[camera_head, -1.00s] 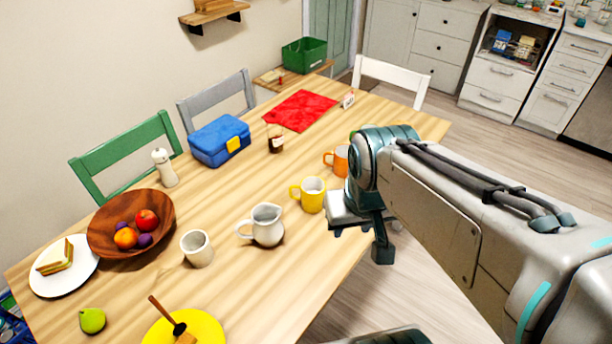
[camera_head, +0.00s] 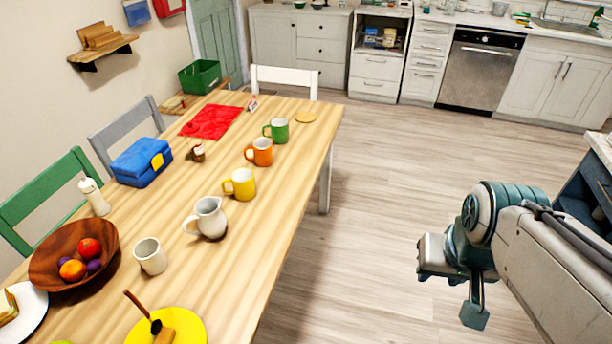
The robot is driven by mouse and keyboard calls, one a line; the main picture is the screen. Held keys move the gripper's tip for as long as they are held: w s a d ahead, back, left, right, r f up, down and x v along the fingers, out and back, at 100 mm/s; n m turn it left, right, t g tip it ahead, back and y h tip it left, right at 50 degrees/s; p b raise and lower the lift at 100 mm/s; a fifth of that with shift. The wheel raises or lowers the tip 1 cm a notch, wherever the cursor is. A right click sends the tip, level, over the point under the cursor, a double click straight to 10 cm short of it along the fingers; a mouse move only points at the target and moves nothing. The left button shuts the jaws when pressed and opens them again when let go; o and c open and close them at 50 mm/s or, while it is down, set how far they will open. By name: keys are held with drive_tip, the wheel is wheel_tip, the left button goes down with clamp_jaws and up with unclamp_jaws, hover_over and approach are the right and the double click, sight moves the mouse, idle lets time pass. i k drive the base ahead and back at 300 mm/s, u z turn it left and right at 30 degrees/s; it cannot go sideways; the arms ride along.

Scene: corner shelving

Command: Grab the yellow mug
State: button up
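The yellow mug (camera_head: 241,185) stands upright on the wooden table near its right edge, with its handle toward the left. It is between the white pitcher (camera_head: 208,218) and the orange mug (camera_head: 260,152). My gripper (camera_head: 446,292) is off to the right, over the floor and well apart from the table and the mug. Its fingers are only partly visible from this side, and I cannot tell how far apart they are. I see nothing held in it.
A green mug (camera_head: 277,130) stands behind the orange one. A white cup (camera_head: 150,256), a wooden bowl (camera_head: 45,268) of fruit and a yellow plate (camera_head: 190,325) are at the near left. A white chair (camera_head: 284,76) stands at the far end. The floor (camera_head: 370,200) right of the table is clear.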

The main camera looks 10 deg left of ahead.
sight(245, 191)
drive_tip(key=u, duration=0.3)
drive_tip(key=k, duration=0.15)
drive_tip(key=z, duration=0.65)
drive_tip(key=i, duration=1.5)
drive_tip(key=u, duration=1.2)
drive_tip(key=i, duration=0.85)
drive_tip(key=u, duration=1.25)
drive_tip(key=i, duration=0.25)
drive_tip(key=u, duration=0.2)
